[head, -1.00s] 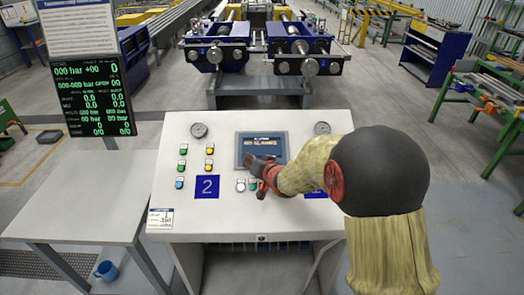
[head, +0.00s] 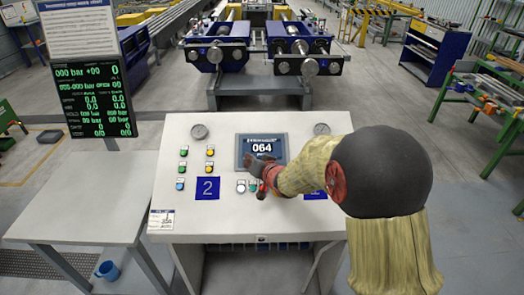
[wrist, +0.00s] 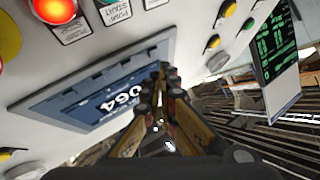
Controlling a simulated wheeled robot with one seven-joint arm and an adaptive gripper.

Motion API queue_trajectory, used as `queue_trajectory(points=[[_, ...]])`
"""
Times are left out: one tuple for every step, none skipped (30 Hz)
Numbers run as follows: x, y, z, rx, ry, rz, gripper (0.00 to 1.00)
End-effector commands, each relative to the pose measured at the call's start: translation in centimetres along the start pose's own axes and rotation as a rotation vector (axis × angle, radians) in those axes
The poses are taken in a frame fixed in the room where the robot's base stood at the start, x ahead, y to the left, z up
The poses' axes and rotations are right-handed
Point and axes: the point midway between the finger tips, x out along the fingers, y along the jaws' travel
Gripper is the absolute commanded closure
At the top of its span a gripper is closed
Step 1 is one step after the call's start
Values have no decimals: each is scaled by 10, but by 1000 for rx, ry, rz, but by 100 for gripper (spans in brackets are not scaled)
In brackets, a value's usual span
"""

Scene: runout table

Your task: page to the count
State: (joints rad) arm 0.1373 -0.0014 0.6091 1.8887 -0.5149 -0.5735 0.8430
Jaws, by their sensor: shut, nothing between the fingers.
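The control panel's small screen (head: 262,149) now reads 064 in large white digits. My gripper (head: 252,165) is over the panel at the screen's lower left corner. In the wrist view my gripper (wrist: 162,75) is shut and empty, its fingertips together beside the screen's edge. Whether the tips touch the panel I cannot tell.
The sloped white console (head: 230,222) carries coloured buttons at the left and a blue label 2 (head: 207,188). A dark status display (head: 92,100) stands at the left above a grey side table (head: 80,205). A lit red button (wrist: 54,10) shows in the wrist view.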

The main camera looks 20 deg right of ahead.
Motion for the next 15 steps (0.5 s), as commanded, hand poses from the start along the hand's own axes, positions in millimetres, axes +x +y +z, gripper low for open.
queue_trajectory(points=[[0,0,1,0,-1,0,100],[0,0,1,0,-1,0,100],[0,0,1,0,0,0,100],[0,0,1,0,-1,0,100],[0,0,1,0,0,0,100],[0,0,0,0,0,0,100],[-1,-1,0,0,0,0,100],[-2,-1,-1,0,0,0,100],[-3,-3,-3,0,0,0,100],[-5,-4,-4,0,0,0,100],[-7,-5,-6,0,0,0,100],[-9,-7,-8,0,0,0,100],[-11,-9,-9,0,0,0,100],[-13,-10,-11,0,0,0,100],[-16,-12,-13,0,0,0,100]])
